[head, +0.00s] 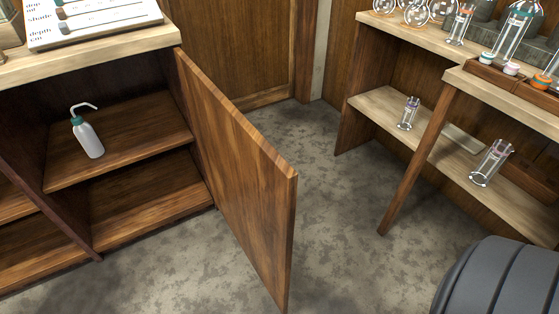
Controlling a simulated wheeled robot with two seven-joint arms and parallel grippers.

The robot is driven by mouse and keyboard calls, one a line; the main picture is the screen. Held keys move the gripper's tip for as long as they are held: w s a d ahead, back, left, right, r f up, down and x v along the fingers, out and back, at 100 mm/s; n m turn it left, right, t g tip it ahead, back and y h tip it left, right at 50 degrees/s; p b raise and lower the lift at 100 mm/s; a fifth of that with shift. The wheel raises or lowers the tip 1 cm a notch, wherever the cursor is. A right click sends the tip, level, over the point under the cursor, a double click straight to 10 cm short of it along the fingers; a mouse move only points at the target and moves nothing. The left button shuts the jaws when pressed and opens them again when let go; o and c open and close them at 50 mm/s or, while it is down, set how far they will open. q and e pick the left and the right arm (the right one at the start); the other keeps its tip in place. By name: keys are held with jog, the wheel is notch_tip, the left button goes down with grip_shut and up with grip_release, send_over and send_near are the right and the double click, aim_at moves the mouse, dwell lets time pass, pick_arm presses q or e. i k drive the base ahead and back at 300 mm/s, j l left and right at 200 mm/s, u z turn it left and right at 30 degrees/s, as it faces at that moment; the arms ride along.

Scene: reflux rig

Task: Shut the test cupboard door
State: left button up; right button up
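The cupboard door (235,170) is a brown wooden panel, standing open. It is hinged at the right side of the cupboard opening and swings out toward the front right. The cupboard (85,62) on the left has a pale wooden top and its inside is exposed. A white wash bottle (87,137) with a green collar and bent spout stands on its inner shelf (150,150). Neither gripper is in view. A dark grey ribbed part at the lower right corner may be my own arm.
A light shelf bench (375,100) at the right holds glass flasks (440,10), a wooden rack (520,82) and glass cylinders (408,113). A white chart panel (95,18) lies on the cupboard top. The grey floor (340,240) between cupboard and bench is clear.

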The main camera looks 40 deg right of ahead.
aim_at(254, 190)
jog(key=l, duration=0.55)
jog(key=k+l+u, duration=0.15)
jog(key=l, duration=0.95)
